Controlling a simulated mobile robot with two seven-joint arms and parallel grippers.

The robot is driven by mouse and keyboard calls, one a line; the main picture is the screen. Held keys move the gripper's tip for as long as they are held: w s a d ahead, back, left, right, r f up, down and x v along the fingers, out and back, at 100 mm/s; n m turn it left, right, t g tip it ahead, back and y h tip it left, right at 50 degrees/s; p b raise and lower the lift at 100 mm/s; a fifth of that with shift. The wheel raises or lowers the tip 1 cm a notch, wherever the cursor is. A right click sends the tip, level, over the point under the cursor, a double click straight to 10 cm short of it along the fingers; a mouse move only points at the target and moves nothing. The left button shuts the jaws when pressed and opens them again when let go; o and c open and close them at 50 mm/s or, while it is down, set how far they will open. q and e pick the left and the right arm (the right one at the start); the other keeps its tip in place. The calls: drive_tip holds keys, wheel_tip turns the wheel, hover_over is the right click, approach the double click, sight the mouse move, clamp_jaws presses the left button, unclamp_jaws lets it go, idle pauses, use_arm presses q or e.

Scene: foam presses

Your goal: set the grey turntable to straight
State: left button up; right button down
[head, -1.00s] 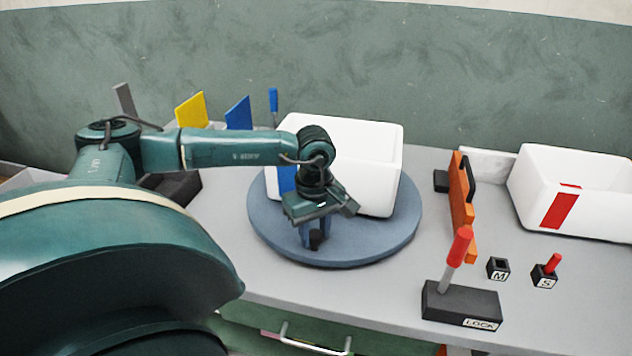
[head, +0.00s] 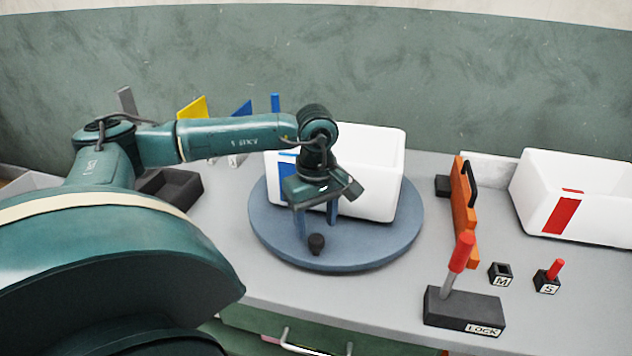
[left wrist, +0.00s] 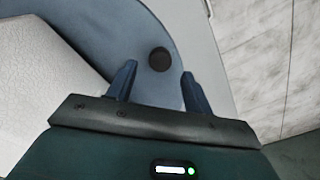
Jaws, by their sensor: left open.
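The grey-blue turntable (head: 375,252) is a round disc on the table, with a white box (head: 365,165) bearing a blue stripe standing on it. A small dark knob (head: 316,244) stands on the disc near its front edge; it also shows in the left wrist view (left wrist: 159,60). My left gripper (head: 316,230) is open and empty above the disc, in front of the white box. In the left wrist view the knob shows between and beyond the fingertips (left wrist: 158,78), with no finger touching it. My right gripper is not in view.
An orange panel (head: 463,210) with a black handle stands right of the turntable. A LOCK block (head: 465,310) with a red-tipped lever and two small blocks marked M (head: 500,274) and S (head: 547,281) stand at the front right. A white bin (head: 590,195) with a red stripe is beyond.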

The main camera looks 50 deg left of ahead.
use_arm(q)
wheel_tip(320, 180, up, 9)
drive_tip(key=shift+f, duration=0.1)
idle(0.6)
